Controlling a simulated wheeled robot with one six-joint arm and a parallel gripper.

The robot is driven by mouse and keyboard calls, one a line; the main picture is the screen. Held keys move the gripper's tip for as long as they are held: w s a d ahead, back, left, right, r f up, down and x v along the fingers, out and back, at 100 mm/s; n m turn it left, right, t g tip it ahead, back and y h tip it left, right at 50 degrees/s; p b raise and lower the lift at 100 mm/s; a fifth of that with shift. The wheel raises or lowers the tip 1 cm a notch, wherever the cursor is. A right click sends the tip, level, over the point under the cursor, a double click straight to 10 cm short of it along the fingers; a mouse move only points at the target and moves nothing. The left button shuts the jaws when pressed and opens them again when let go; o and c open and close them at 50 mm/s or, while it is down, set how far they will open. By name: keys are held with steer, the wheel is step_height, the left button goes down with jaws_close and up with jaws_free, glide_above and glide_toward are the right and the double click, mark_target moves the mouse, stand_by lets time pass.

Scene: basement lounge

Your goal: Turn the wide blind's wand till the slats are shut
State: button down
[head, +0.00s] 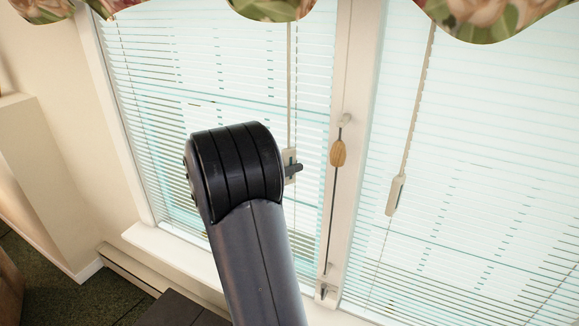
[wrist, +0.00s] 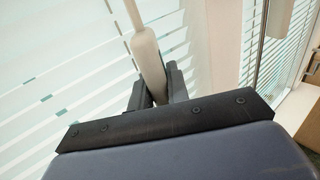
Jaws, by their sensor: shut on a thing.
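Two white slatted blinds hang side by side in the head view. The left blind (head: 165,85) shows whole at its left edge, and the right blind (head: 480,150) runs out of the picture, so I cannot tell their full widths. On both, bluish light shows in thin lines between the slats. My gripper (head: 292,168) is at the left blind's wand (head: 291,70), mostly hidden behind my arm. In the wrist view my gripper (wrist: 158,90) is shut on the wand's pale, thick handle (wrist: 148,55). The right blind's wand (head: 396,195) hangs free.
A cord with a wooden tassel (head: 338,153) hangs at the window post between the blinds. A floral valance (head: 270,8) hangs above. The white sill (head: 180,252) juts out below the left blind. A dark surface (head: 180,310) lies at the bottom of the head view.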

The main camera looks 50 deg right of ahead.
steer(key=shift+f+n+t+h+b, duration=0.1)
steer(key=shift+n+t+h+b, duration=0.3)
steer(key=shift+n+t, duration=1)
steer(key=shift+t, duration=0.6)
steer(key=c, duration=1.6)
jaws_free()
steer(key=shift+c, duration=0.2)
steer(key=shift+a, duration=0.1)
steer(key=a+b, duration=0.2)
steer(key=a, duration=0.8)
steer(key=shift+w+a+b, duration=0.3)
steer(key=shift+a+b, duration=0.05)
steer(key=shift+b, duration=0.05)
steer(key=shift+d, duration=0.15)
